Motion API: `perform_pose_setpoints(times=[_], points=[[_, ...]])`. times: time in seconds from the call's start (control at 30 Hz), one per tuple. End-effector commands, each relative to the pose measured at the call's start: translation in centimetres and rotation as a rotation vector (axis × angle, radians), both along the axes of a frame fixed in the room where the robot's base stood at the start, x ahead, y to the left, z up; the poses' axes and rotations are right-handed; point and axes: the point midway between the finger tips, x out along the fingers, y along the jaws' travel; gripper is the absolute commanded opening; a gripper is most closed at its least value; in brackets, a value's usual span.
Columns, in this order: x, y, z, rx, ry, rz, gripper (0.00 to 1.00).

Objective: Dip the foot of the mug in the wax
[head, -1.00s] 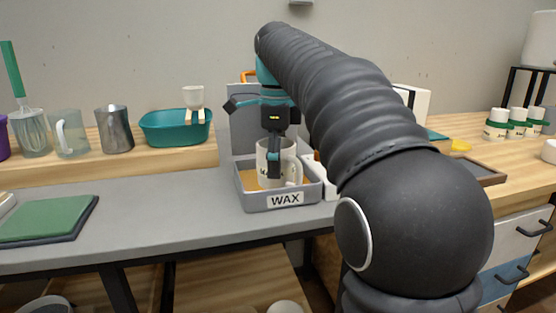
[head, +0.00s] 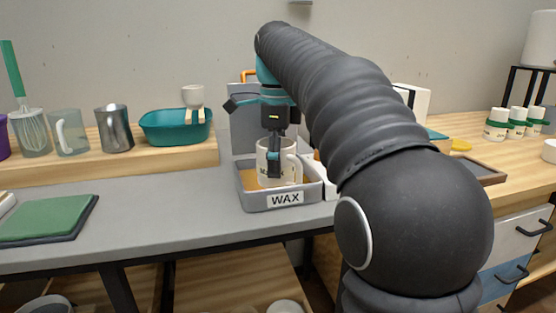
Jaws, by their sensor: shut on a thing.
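The mug (head: 290,165) is cream-coloured with dark lettering and a handle on its right side. It is upright inside the grey wax tray (head: 284,199), which has a "WAX" label on its front. Amber wax (head: 248,181) shows at the left of the mug. My gripper (head: 274,160) is above the tray, pointing down, and shut on the mug's wall. The mug's foot is hidden behind the tray's front wall, so I cannot tell whether it touches the wax.
A green pad (head: 48,220) lies at the left of the grey bench. A teal basin (head: 176,127), a metal pitcher (head: 114,128) and a glass jug (head: 69,132) stand on the raised shelf. Several white jars (head: 497,124) stand at the right. The bench between pad and tray is clear.

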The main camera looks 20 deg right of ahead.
Motion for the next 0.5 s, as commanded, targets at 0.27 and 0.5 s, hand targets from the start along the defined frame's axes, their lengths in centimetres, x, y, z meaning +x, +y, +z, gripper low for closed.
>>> perform_pose_setpoints(times=[0.27,0.5], points=[[0.0,0.0,0.6,0.0,-0.001,0.0,0.1],[0.0,0.0,1.5,0.0,0.0,0.0,0.1]])
